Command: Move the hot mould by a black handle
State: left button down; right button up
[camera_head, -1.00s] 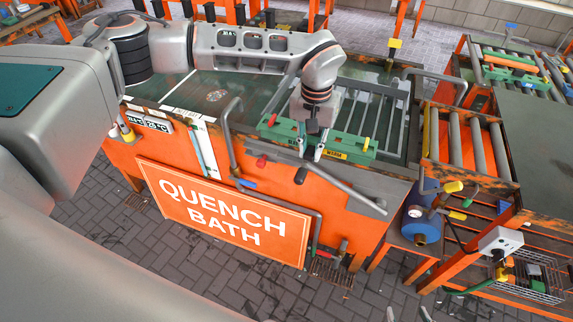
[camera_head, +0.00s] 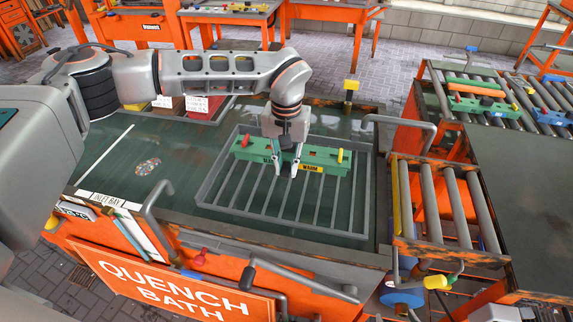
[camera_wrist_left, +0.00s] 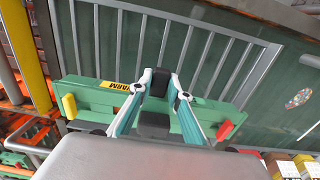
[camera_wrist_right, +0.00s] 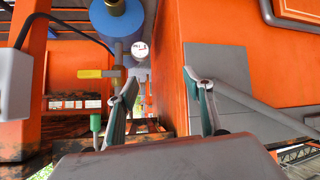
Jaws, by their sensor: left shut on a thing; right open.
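The mould (camera_head: 318,160) is a long green block with a yellow "WARM" label, a red peg at its left end and a yellow peg at its right end. It is at the far side of the grey slatted rack (camera_head: 358,205); whether it rests on the slats or hangs just above, I cannot tell. My left gripper (camera_head: 285,170) is shut on the mould at its middle. My right gripper (camera_wrist_right: 162,85) is open and empty, beside an orange panel.
The dark green bath table (camera_head: 130,190) has clear room left of the rack. A grey bent rail (camera_head: 405,125) stands at its right edge, beside a roller conveyor (camera_head: 435,205). A blue cylinder with a gauge (camera_wrist_right: 118,20) is ahead of my right gripper.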

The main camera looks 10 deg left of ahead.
pick_arm(q)
jog(key=shift+w+r, duration=0.15)
jog(key=shift+w, duration=0.3)
pick_arm(e)
jog(key=shift+w, duration=0.35)
pick_arm(q)
jog(key=shift+s, duration=0.1)
pick_arm(e)
jog(key=shift+s, duration=0.25)
jog(key=shift+f, duration=0.1)
